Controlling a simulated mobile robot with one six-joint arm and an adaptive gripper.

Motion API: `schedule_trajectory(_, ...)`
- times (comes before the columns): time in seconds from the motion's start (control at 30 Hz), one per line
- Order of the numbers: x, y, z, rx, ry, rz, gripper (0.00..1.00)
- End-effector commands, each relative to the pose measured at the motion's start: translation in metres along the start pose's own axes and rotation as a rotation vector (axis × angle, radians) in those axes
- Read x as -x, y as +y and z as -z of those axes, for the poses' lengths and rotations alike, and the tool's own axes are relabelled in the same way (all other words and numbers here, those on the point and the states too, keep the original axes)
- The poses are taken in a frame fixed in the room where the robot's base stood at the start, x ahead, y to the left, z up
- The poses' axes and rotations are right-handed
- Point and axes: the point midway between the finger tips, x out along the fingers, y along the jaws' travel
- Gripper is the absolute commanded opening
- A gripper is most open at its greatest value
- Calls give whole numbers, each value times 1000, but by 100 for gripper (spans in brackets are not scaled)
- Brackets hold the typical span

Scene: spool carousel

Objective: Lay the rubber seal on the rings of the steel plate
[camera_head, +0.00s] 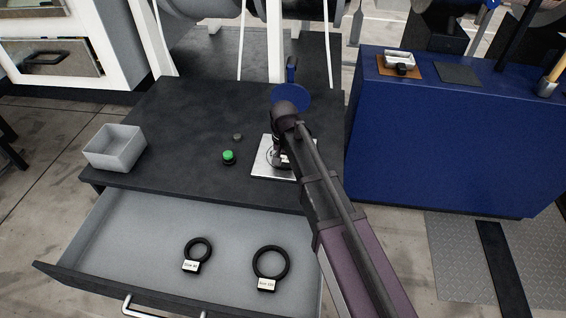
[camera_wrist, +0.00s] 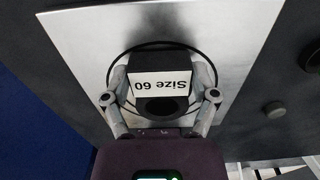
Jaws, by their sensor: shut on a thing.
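The steel plate (camera_head: 258,170) lies on the dark worktop, and it fills much of the wrist view (camera_wrist: 95,35). A thin dark ring (camera_wrist: 205,58) shows on its face. My gripper (camera_wrist: 160,97) is over the plate, shut on a black rubber seal (camera_wrist: 162,106) whose white tag reads "Size 60". The tag covers part of the seal. I cannot tell whether the seal touches the plate. In the head view my arm hides most of my gripper (camera_head: 280,157) and the seal.
The open drawer (camera_head: 130,235) holds a smaller black seal (camera_head: 198,250) and a larger one (camera_head: 271,263), both tagged. A grey bin (camera_head: 115,147), a green button (camera_head: 229,156) and a small dark knob (camera_head: 237,137) are left of the plate. A blue cabinet (camera_head: 450,140) stands right.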

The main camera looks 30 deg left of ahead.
Motion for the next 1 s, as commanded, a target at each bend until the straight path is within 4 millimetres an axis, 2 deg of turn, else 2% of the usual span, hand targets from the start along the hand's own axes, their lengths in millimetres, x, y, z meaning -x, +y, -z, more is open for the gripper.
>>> schedule_trajectory(0.43,-4,0,0,1,0,0,29)
schedule_trajectory(0.47,-4,-1,0,1,0,0,79)
schedule_trajectory(0.53,-3,-1,0,1,0,0,100)
schedule_trajectory(1.0,-2,-1,0,1,0,0,100)
